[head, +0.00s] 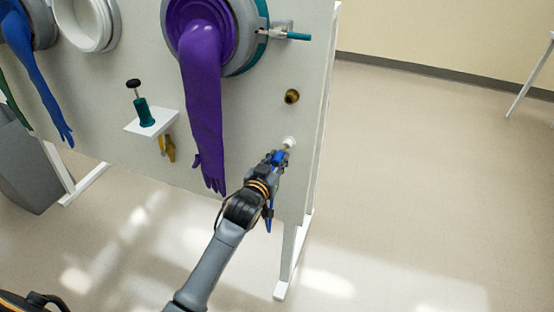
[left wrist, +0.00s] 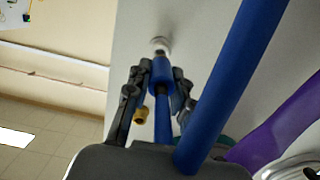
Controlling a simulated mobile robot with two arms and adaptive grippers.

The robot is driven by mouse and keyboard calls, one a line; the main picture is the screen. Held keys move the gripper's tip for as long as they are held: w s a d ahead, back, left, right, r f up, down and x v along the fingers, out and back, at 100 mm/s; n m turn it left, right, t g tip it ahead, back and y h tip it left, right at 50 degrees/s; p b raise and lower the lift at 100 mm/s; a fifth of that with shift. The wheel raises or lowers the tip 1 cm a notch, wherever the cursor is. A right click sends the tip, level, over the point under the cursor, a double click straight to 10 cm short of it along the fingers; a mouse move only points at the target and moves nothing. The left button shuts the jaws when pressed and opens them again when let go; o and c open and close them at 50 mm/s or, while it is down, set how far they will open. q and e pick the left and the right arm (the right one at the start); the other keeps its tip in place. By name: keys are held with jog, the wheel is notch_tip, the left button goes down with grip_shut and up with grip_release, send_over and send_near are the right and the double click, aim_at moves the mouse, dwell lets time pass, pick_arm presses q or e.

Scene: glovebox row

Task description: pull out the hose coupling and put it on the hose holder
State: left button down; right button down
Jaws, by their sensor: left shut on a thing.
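My left gripper (head: 279,157) is shut on the blue hose coupling (left wrist: 162,72), with a finger on each side of it. The coupling points at a white round port (head: 289,141) low on the panel's right side. In the left wrist view its front end lines up with the port (left wrist: 160,43); I cannot tell whether it is still seated. A blue hose (left wrist: 240,75) runs from it past the wrist. A round brass fitting (head: 292,96), possibly the hose holder, sticks out of the panel above the port. My right gripper is not in view.
A purple glove (head: 203,110) hangs from its port just left of my left gripper. A small white shelf (head: 151,123) with a teal, black-knobbed item stands farther left. The panel's right edge and a white leg (head: 290,260) are close by. Floor to the right is clear.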

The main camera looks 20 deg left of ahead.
aim_at(281, 151)
pick_arm(q)
jog(key=shift+w, duration=1.55)
dwell(0.4)
jog(key=c, duration=1.1)
grip_release()
jog(key=shift+w+f, duration=0.15)
jog(key=shift+o, duration=0.2)
jog(key=s+r, duration=0.2)
jog(key=s, duration=1)
jog(key=shift+a, duration=0.15)
jog(key=shift+f, duration=0.1)
